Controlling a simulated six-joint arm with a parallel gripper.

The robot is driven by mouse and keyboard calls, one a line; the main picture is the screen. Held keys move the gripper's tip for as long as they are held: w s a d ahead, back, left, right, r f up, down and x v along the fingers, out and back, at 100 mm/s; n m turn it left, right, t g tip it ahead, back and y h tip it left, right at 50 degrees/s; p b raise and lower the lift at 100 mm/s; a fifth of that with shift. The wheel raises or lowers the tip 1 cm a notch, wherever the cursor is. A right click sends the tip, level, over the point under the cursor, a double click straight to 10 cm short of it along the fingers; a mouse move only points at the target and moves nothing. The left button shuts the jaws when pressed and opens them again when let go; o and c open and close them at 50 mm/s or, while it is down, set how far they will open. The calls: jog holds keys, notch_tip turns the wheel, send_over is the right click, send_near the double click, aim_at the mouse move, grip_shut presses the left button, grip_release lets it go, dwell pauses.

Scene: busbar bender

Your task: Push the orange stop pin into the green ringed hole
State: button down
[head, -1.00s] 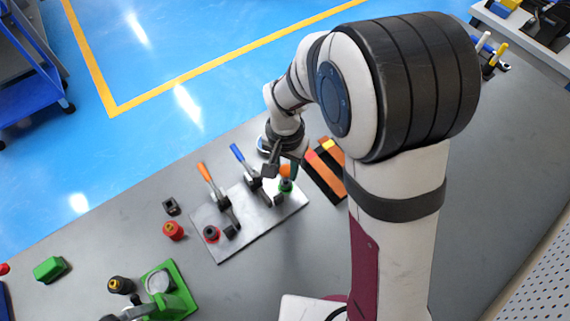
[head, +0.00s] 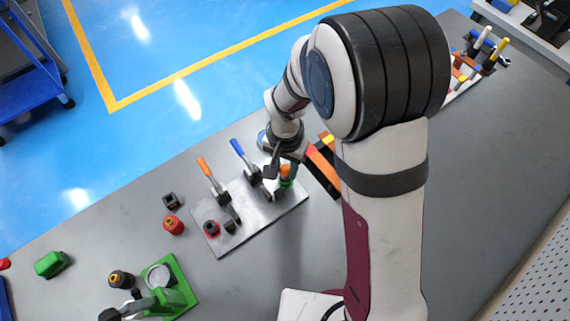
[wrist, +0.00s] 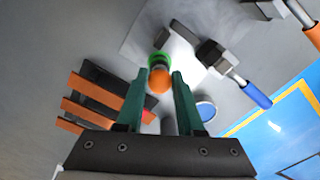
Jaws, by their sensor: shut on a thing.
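The orange stop pin (wrist: 159,81) shows as a rounded orange head between the two green fingers of my gripper (wrist: 160,78) in the wrist view. My gripper is shut on it. The green ringed hole (wrist: 160,58) shows just beyond the pin, partly covered by it. In the head view, the orange pin (head: 286,170) is right above the green ring (head: 286,183), at the right end of the metal plate (head: 250,213). My gripper (head: 284,164) is at the pin's top. How deep the pin sits in the hole is hidden.
A blue-handled toggle clamp (head: 246,165) stands close left of the ring, an orange-handled clamp (head: 212,180) farther left. Orange and black bars (head: 323,168) lie close right. Bare table lies in front of the plate.

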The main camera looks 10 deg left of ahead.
aim_at(285, 169)
jog(key=shift+c, duration=2.3)
grip_release()
notch_tip(285, 169, up, 16)
jog(key=shift+f, duration=0.15)
jog(key=s+d+m+y, duration=0.1)
jog(key=s+d, duration=0.5)
jog(key=s, duration=0.3)
jog(key=s+d+m, duration=0.1)
jog(key=s+d, duration=0.5)
jog(key=s, duration=0.3)
jog(key=shift+s+d+m+y, duration=0.15)
jog(key=shift+s+m+y, duration=0.15)
jog(key=shift+s+y, duration=0.1)
